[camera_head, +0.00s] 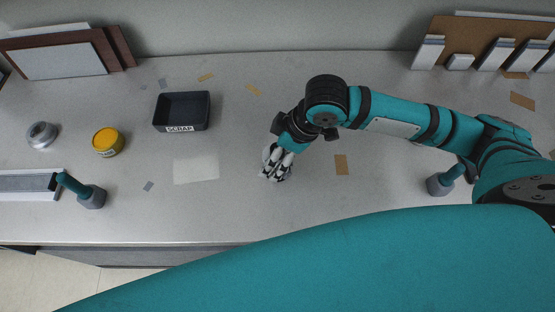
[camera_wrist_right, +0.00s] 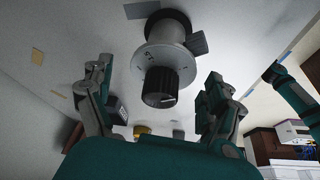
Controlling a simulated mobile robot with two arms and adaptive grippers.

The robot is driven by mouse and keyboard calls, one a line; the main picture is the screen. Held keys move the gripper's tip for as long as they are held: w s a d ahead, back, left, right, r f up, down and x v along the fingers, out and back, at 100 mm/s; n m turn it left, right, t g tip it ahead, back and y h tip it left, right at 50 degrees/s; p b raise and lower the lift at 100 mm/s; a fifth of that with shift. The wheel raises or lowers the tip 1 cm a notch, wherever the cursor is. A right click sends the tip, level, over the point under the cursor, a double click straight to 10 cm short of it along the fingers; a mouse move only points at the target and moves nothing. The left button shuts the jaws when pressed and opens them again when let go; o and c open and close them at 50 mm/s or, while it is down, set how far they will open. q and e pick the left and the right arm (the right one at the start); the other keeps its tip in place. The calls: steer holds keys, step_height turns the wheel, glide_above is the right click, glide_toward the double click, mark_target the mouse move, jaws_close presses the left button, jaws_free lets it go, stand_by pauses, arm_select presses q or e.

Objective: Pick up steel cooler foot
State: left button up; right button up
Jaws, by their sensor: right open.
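My right gripper (camera_head: 276,172) is over the middle of the counter, pointing down. In the right wrist view my right gripper (camera_wrist_right: 159,72) is open, with one finger on each side of a round steel part (camera_wrist_right: 161,48). This part has a flat flange with markings, a black ribbed knob (camera_wrist_right: 161,88) and a small grey tab at its side. It looks like the steel cooler foot. Gaps show between it and both fingers. In the head view the gripper mostly hides it. My left gripper is not in view.
A black SCRAP tray (camera_head: 181,128), a yellow tin (camera_head: 107,142) and a silver round part (camera_head: 42,135) stand to the left. Grey posts with teal handles stand at left (camera_head: 91,197) and right (camera_head: 439,185). Boards (camera_head: 62,58) lean at the back. The counter's front middle is clear.

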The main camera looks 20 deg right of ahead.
steer(key=x, duration=0.3)
steer(key=shift+a+f, duration=0.1)
steer(key=c, duration=1.7)
